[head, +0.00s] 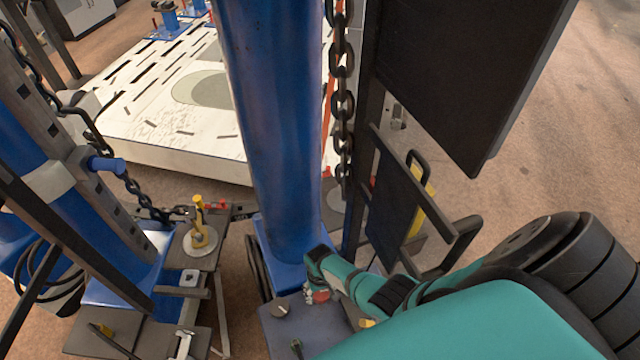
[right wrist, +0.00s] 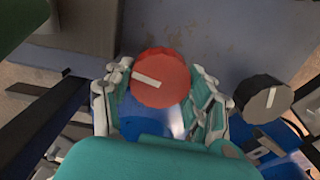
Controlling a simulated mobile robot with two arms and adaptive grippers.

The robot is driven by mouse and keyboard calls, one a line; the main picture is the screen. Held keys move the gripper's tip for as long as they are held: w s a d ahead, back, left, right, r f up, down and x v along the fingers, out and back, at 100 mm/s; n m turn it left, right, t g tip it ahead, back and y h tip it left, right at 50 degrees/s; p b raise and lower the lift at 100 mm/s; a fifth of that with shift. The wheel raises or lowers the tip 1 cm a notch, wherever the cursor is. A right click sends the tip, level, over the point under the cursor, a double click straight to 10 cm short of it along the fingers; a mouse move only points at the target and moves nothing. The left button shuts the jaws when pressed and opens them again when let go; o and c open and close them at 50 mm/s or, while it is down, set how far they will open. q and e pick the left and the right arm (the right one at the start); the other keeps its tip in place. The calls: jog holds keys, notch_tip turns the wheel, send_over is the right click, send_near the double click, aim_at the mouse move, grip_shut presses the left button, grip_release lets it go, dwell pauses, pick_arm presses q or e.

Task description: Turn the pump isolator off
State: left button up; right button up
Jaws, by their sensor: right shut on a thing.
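A round red knob (right wrist: 162,80) with a white pointer bar sits on a blue-grey panel (right wrist: 215,35) in the right wrist view. Its bar lies nearly level, sloping slightly down to the right. My right gripper (right wrist: 161,88) is shut on the red knob, with one finger at each side. In the head view the gripper (head: 318,284) reaches down to the panel, and only a little of the red knob (head: 319,297) shows. No label is readable, so I cannot tell from lettering that it is the pump isolator. My left gripper is not in view.
A black knob with a white bar (right wrist: 262,99) sits right of the red one; it also shows in the head view (head: 281,309). A blue column (head: 272,130), hanging chain (head: 341,100) and dark board (head: 465,70) stand close by. Open floor (head: 590,130) lies at right.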

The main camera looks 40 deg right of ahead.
jog(key=shift+n, duration=1.2)
jog(key=o, duration=1.2)
jog(key=shift+r, duration=0.1)
notch_tip(320, 180, up, 12)
jog(key=shift+f, duration=0.1)
